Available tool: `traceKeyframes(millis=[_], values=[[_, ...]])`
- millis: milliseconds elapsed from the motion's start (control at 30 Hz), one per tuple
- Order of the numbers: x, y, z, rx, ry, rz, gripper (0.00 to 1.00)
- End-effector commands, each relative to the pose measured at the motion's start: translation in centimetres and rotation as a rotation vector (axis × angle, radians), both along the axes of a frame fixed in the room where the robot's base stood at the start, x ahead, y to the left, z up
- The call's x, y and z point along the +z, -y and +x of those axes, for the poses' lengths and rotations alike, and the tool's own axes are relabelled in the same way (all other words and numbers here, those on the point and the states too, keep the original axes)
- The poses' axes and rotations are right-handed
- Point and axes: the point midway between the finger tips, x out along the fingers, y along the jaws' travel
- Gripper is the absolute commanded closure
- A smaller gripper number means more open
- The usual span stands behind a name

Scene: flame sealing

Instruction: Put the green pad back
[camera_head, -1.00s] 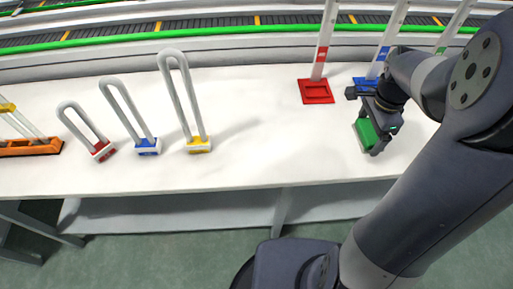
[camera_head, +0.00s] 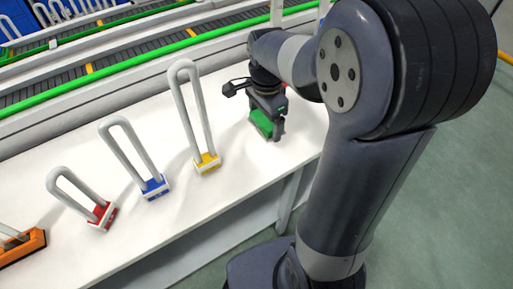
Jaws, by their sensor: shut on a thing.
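The green pad (camera_head: 261,124) is a small block held low over the white table. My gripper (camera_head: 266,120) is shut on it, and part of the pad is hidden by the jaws. I cannot tell whether the pad touches the table.
On the white table (camera_head: 150,218) stand looped holders with red (camera_head: 101,216), blue (camera_head: 155,187) and yellow (camera_head: 207,163) bases. An orange tray (camera_head: 22,247) is at the left edge. A green-railed conveyor (camera_head: 100,85) runs behind. The table's front edge is clear.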

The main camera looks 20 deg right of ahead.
Motion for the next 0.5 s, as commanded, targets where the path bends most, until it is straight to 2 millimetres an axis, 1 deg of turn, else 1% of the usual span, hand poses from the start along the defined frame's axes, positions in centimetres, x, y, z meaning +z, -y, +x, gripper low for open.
traceKeyframes(millis=[33,133,200,367,500], values=[[-1.3,0.0,-0.1,0.000,-0.005,0.000,0.36],[-3.2,0.0,-0.1,0.000,-0.005,0.000,0.36],[-4.2,0.0,-0.1,0.000,-0.004,0.000,0.36],[-5.6,0.0,0.0,0.000,-0.003,0.000,0.36],[-7.7,0.0,-0.1,0.000,-0.004,0.000,0.36]])
